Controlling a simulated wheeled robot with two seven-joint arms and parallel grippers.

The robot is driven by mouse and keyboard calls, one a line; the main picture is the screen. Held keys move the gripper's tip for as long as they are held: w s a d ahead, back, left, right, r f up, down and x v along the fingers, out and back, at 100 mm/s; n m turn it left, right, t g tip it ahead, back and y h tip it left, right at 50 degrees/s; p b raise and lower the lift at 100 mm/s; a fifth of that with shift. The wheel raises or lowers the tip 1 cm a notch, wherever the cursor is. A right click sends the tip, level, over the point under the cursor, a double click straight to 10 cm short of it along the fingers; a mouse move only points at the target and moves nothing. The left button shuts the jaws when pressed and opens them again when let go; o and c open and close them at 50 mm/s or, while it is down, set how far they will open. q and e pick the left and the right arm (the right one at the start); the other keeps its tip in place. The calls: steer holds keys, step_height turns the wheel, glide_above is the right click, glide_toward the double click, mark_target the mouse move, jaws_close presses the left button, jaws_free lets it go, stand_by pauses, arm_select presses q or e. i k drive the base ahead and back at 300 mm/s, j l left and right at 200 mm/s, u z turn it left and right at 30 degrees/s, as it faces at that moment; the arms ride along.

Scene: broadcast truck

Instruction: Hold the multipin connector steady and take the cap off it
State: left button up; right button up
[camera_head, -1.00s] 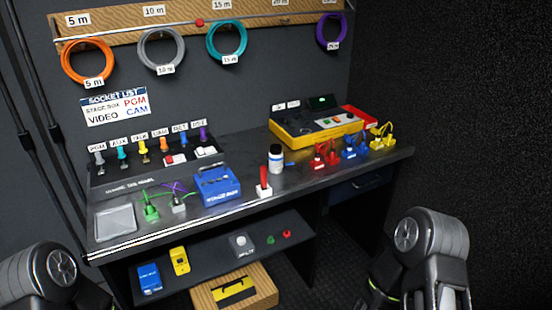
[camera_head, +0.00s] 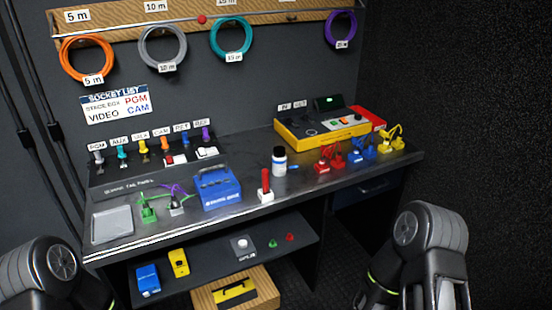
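I cannot tell for sure which thing is the multipin connector. A grey block with a round white top (camera_head: 242,243) stands on the lower shelf, with a small label in front that is too blurred to read surely. A red upright piece on a white base (camera_head: 265,187) stands at the desk's front edge. No cap can be told apart on either. My left and right arm links show in the bottom corners, away from the desk things. Neither gripper's fingertips show.
On the desk (camera_head: 240,222) are a grey tray (camera_head: 112,224), green plug (camera_head: 147,208), blue box (camera_head: 217,190), white bottle (camera_head: 279,162), red, blue and yellow plugs, and a yellow console (camera_head: 320,130). The shelf holds blue and yellow boxes. Coiled cables hang above.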

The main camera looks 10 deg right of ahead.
mark_target(279, 168)
steer(key=i+l+u, duration=0.25)
steer(key=l+u, duration=0.15)
steer(key=l, duration=0.3)
steer(key=i+l+u, duration=0.15)
steer(key=l+u, duration=0.25)
steer(key=l, duration=0.3)
steer(key=l+u, duration=0.35)
steer(key=l, duration=0.4)
steer(key=l+u, duration=0.4)
steer(key=l, duration=0.45)
steer(key=k+l+u, duration=0.1)
steer(key=l, duration=0.25)
steer(key=k+l+u, duration=0.15)
steer(key=l, duration=0.2)
steer(key=k, duration=0.05)
